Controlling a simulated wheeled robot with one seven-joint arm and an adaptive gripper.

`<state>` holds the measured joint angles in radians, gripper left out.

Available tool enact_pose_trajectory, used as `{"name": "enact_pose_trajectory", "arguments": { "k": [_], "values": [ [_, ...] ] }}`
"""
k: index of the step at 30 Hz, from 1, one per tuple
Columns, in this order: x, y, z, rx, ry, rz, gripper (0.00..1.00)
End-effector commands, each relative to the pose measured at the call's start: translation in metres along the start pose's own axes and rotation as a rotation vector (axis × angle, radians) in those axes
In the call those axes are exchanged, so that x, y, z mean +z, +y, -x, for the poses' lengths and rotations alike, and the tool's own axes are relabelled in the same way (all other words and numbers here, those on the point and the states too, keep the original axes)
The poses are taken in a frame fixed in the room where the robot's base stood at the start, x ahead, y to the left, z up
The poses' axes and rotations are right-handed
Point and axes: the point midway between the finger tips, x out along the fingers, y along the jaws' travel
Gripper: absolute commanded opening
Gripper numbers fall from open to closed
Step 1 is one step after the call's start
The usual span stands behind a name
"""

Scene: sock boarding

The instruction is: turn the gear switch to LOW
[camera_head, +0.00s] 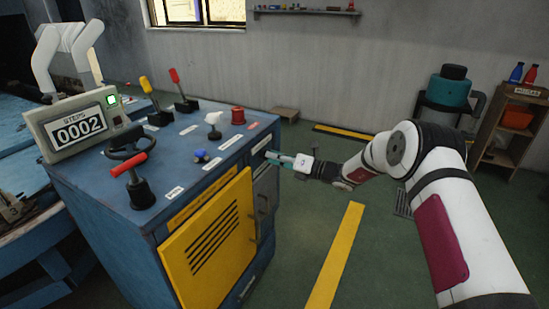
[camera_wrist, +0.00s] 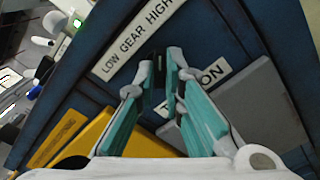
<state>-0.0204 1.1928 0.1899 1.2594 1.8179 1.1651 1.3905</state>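The gear plate (camera_wrist: 135,38), reading LOW GEAR HIGH, is on the dark blue panel in the wrist view. LOW is at its lower left end and HIGH at its upper right end. A small dark part (camera_wrist: 159,72), seemingly the gear switch, sits just below the plate, between my fingertips. My gripper (camera_wrist: 161,78) has its teal fingers close on both sides of it and seems to pinch it. The fingers hide most of the switch, so its setting cannot be told. In the head view my gripper (camera_head: 270,156) reaches the right side of the blue console (camera_head: 105,190).
A second plate (camera_wrist: 205,88), partly hidden and ending in ON, lies below. The console has a yellow vented door (camera_head: 212,240), a red button (camera_head: 238,116), several levers and a counter (camera_head: 78,128) reading 0002. The floor to the right is open; a shelf (camera_head: 515,120) stands beyond.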

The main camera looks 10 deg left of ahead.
Motion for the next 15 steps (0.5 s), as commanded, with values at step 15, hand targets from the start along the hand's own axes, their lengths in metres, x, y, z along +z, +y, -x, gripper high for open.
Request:
{"name": "enact_pose_trajectory", "arguments": {
  "k": [15],
  "values": [
    [0.0006,-0.0005,0.0009,0.000,-0.002,0.113,0.00]
  ]
}}
